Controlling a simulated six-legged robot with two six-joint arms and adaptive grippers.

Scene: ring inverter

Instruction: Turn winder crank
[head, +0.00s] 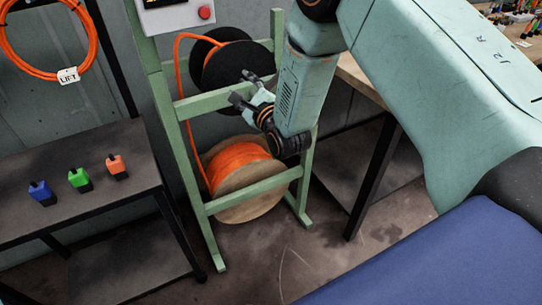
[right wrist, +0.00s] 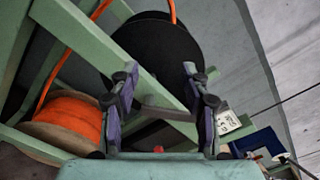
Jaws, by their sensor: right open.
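A green winder frame (head: 227,103) carries a black reel (head: 235,62) at the top and a wooden spool of orange cable (head: 238,157) below. My right gripper (head: 245,88) is open in front of the black reel's lower edge. In the right wrist view its two fingers (right wrist: 160,80) stand apart, with a green bar and the black reel (right wrist: 160,45) beyond them. A dark grey bar (right wrist: 165,113) crosses between the fingers; it may be the crank arm, but I cannot tell. No crank handle shows clearly in the head view. My left gripper is out of view.
A control box with a red button (head: 206,13) tops the frame. A dark table (head: 80,170) at left holds blue, green and orange blocks (head: 79,179). Orange cable (head: 60,72) hangs coiled on the wall. A wooden bench (head: 358,80) stands right behind my arm.

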